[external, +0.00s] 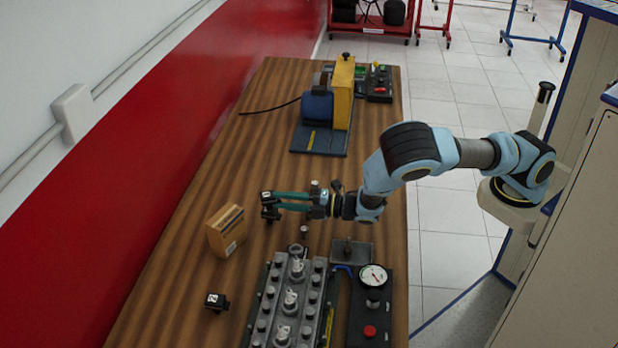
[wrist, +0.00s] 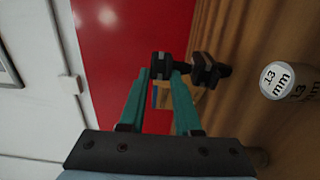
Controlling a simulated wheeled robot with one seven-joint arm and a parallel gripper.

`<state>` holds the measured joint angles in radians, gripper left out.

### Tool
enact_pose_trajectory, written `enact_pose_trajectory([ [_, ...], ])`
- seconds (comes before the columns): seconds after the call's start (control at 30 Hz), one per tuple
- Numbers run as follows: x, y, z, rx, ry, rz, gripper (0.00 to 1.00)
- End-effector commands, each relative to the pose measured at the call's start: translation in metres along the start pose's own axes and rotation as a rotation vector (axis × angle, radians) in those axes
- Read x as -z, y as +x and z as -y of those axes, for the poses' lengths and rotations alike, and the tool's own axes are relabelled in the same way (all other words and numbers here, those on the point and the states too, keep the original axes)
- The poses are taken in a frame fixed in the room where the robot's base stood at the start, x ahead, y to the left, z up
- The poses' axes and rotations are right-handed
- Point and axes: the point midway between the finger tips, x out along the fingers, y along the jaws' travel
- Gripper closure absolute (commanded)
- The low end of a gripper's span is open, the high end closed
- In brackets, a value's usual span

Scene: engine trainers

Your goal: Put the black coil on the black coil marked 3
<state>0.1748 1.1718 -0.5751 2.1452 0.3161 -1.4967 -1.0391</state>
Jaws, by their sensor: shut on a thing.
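My gripper (external: 270,206) is stretched out left over the wooden table, its teal fingers closed on a small black coil. In the wrist view the black coil (wrist: 162,64) shows at the fingertips, with a grey face. More black shape sits just right of it; I cannot tell whether it is part of the coil or a fingertip. Another black coil (external: 216,302) with a white number label stands on the table at the lower left, nearer the camera than my gripper and apart from it. The number is too small to read surely.
A yellow-brown box (external: 226,230) stands between gripper and labelled coil. An engine head (external: 290,300) and a gauge panel (external: 371,300) lie at the front right. A socket marked 13 mm (wrist: 278,82) is beside the gripper. The red-white wall bounds the left.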

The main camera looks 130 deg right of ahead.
Motion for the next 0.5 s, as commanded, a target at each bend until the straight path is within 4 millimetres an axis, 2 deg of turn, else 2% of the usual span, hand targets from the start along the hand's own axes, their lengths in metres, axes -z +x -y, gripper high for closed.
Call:
enact_pose_trajectory([
  [0.1,-0.0001,0.0,0.0043,-0.001,0.0,0.0,1.0],
  [0.13,-0.0001,-0.0001,0.0029,0.0,0.0,0.0,0.65],
  [0.37,-0.0001,-0.0001,0.0024,0.0,0.0,0.0,0.39],
  [0.5,-0.0001,-0.0001,0.0024,0.0,0.0,0.0,0.38],
])
